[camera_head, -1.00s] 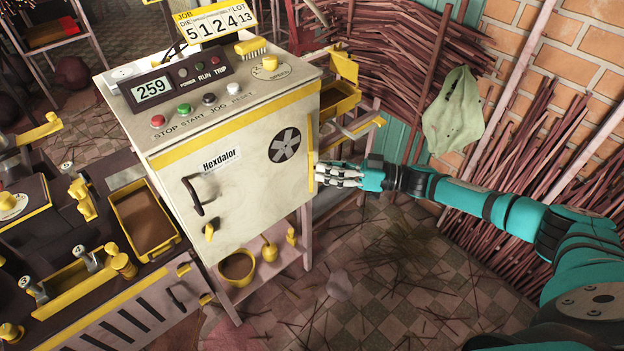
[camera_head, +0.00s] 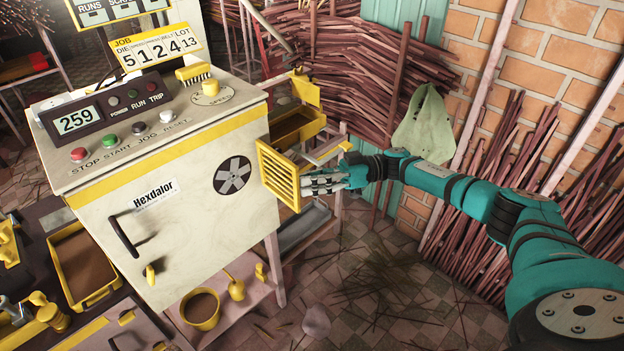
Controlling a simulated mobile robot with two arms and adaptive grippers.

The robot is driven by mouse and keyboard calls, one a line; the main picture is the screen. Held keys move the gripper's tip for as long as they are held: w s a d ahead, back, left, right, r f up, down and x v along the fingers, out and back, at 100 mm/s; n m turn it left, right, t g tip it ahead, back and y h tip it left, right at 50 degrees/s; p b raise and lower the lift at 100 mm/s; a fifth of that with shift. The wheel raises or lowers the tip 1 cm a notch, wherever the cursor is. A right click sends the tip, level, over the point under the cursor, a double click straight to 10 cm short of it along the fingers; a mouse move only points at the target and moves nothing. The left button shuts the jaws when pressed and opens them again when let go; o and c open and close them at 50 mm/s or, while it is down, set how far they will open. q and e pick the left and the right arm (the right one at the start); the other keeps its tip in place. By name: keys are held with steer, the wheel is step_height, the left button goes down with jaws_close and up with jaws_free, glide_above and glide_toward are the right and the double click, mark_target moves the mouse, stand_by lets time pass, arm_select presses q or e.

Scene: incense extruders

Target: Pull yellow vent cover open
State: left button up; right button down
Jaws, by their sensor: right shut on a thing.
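The yellow vent cover (camera_head: 279,174) is a slatted panel on the right side of the cream machine cabinet (camera_head: 180,215). It stands swung out from the side, with its slatted face toward me. My right gripper (camera_head: 308,184) is at the cover's right, outer edge, its pale fingers shut on it. The fingertips are partly hidden by the cover's edge. My left gripper is not in view.
The cabinet front has a black handle (camera_head: 124,236) and a round fan vent (camera_head: 233,175). A yellow tray (camera_head: 298,128) sits behind the cover. A rack and piles of sticks (camera_head: 350,75) stand behind. Tiled floor (camera_head: 400,285) below my right arm is mostly open, with scattered sticks.

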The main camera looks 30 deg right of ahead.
steer(key=shift+w+r, duration=0.45)
steer(key=shift+r, duration=0.1)
steer(key=c, duration=1.4)
jaws_free()
steer(key=shift+c, duration=0.2)
steer(key=shift+o, duration=1.1)
steer(key=shift+w+a+f, duration=0.1)
steer(key=shift+w, duration=0.05)
steer(key=shift+o, duration=0.3)
steer(key=shift+w+a+f, duration=0.1)
steer(key=shift+w+a, duration=0.05)
steer(key=shift+s+f, duration=0.15)
steer(key=shift+s, duration=0.05)
steer(key=v, duration=1.2)
